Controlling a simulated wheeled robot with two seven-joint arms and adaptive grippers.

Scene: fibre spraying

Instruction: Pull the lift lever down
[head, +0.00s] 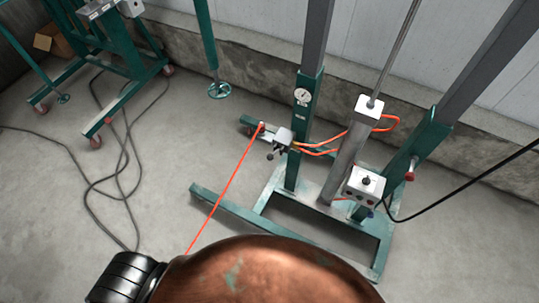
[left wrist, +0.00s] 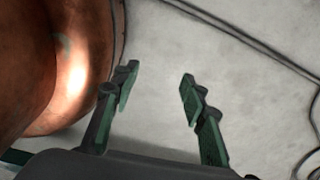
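The green and grey lift frame (head: 298,165) stands right of centre in the head view. A small grey valve box (head: 284,137) sits on its left post, with orange hoses running from it. A short black-knobbed lever (head: 270,156) appears to stick out from the box at lower left; its exact position is too small to tell. My left gripper (left wrist: 158,82) is open and empty over bare floor in the left wrist view, its fingers beside a copper-coloured rounded body. It is apart from the lever. My right gripper is not in view.
The large copper-coloured body (head: 265,275) fills the bottom of the head view and also shows in the left wrist view (left wrist: 60,70). A white control box (head: 365,186) is on the lift's right. A red line (head: 225,188) crosses to the lift base. Cables (head: 115,175) lie at left.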

